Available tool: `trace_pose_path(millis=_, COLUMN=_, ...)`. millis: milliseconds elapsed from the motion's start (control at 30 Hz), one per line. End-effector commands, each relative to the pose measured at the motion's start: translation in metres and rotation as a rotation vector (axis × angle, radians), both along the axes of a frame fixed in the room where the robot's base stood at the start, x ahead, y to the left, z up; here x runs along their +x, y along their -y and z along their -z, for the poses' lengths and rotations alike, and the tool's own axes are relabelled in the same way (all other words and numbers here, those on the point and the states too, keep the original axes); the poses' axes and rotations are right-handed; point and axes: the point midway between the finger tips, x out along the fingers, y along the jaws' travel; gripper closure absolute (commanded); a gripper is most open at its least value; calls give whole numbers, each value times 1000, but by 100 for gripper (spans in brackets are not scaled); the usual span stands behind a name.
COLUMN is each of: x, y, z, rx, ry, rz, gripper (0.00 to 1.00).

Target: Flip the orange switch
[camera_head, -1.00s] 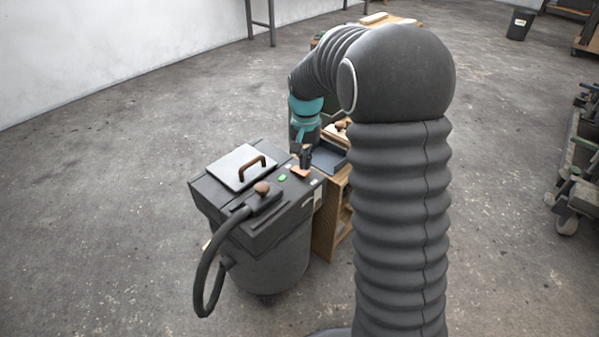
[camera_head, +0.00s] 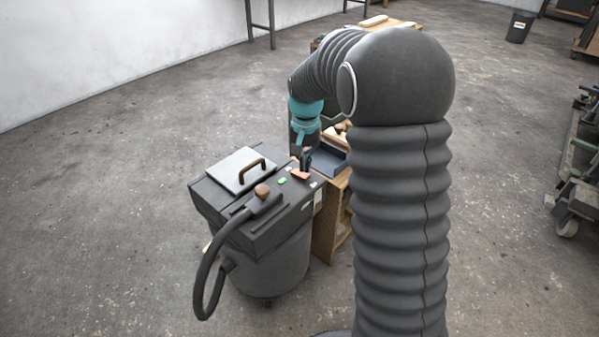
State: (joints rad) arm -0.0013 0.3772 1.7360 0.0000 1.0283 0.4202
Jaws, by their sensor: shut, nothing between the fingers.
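The orange switch (camera_head: 299,175) is on the top right part of a dark grey machine (camera_head: 262,240), which looks like a shop vacuum. A small green button or light (camera_head: 282,181) is to its left. My gripper (camera_head: 305,166) is shut and empty. It points down from my arm right at the orange switch and hides part of it. I cannot tell whether the fingertips touch it or which way the switch is tilted.
The machine's lid has a light plate with a brown handle (camera_head: 252,171) and a thick black hose (camera_head: 203,272) at the front. A wooden cabinet (camera_head: 334,222) with a dark tray (camera_head: 327,163) stands close on the right. The floor at left is clear.

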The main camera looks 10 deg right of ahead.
Motion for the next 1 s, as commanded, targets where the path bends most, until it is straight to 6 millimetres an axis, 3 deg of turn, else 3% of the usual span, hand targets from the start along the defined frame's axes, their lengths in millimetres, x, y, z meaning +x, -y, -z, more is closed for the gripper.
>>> trace_pose_path(millis=1000, x=0, y=0, z=9, rx=0, ry=-1, rz=0, gripper=100)
